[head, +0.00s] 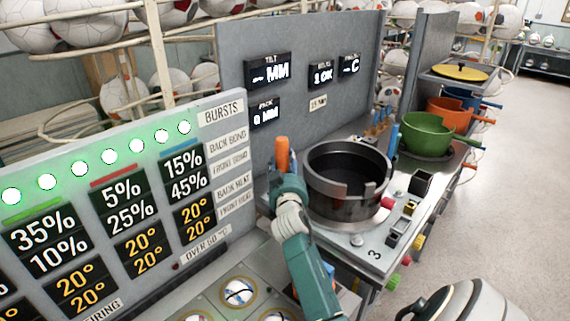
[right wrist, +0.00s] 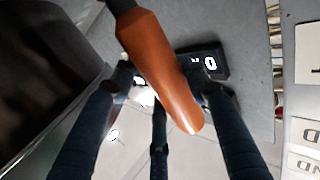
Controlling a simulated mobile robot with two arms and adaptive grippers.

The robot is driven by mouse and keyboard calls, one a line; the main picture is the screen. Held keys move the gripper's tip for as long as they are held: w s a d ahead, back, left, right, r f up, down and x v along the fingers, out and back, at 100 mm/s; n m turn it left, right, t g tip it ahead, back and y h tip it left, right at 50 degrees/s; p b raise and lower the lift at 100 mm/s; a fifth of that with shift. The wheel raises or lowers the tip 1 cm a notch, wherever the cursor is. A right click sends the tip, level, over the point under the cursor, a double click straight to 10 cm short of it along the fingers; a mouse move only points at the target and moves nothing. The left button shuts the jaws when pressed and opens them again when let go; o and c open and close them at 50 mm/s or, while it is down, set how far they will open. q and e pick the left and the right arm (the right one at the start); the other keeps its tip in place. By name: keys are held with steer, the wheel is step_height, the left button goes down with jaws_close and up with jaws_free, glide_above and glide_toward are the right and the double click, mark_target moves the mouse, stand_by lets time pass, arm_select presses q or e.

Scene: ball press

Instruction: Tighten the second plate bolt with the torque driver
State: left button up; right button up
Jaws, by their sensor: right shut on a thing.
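My right gripper (head: 286,184) is at the left of the dark round press ring (head: 347,200), at the end of my teal arm. It is shut on the torque driver, whose orange handle (head: 282,152) stands up above the fingers. In the right wrist view the orange handle (right wrist: 165,70) lies between the dark fingers, with a dark end at the top. The driver's working tip is hidden in the head view. A small round bolt-like head (head: 357,240) shows on the plate's front edge. I cannot tell which bolt is the second. My left gripper is out of view.
A grey panel (head: 245,60) with dark displays stands behind the press. A lit readout board (head: 150,240) stands at the left. A green pot (head: 428,134) and other coloured pots stand at the right. The floor at the right is clear.

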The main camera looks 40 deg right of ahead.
mark_target(285, 148)
steer(key=shift+f+b, duration=0.6)
steer(key=shift+b, duration=0.15)
stand_by(1.2)
steer(key=shift+r, duration=0.1)
steer(key=shift+r+p, duration=3.05)
steer(key=shift+r, duration=0.45)
